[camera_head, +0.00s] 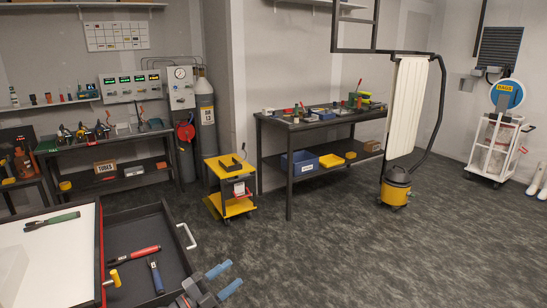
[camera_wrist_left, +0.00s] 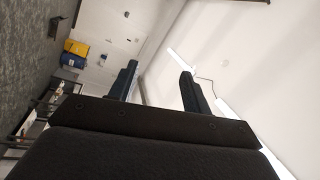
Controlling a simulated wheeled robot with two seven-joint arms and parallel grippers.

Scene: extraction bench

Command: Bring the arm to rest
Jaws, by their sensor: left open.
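My left gripper (camera_head: 225,279) shows at the bottom of the head view, its two blue-tipped fingers apart with nothing between them. It is to the right of the dark open drawer (camera_head: 128,228), clear of the tools in it. In the left wrist view the two dark fingers of my left gripper (camera_wrist_left: 158,72) stand apart, with the pale wall and ceiling behind them. My right gripper is in neither view.
The drawer holds red-handled pliers (camera_head: 133,256) and a blue-handled tool (camera_head: 155,277). Green-handled pliers (camera_head: 52,221) lie on the white top (camera_head: 40,262). A yellow cart (camera_head: 236,208) and a dark bench (camera_head: 330,121) stand farther back. The floor (camera_head: 350,250) at right is clear.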

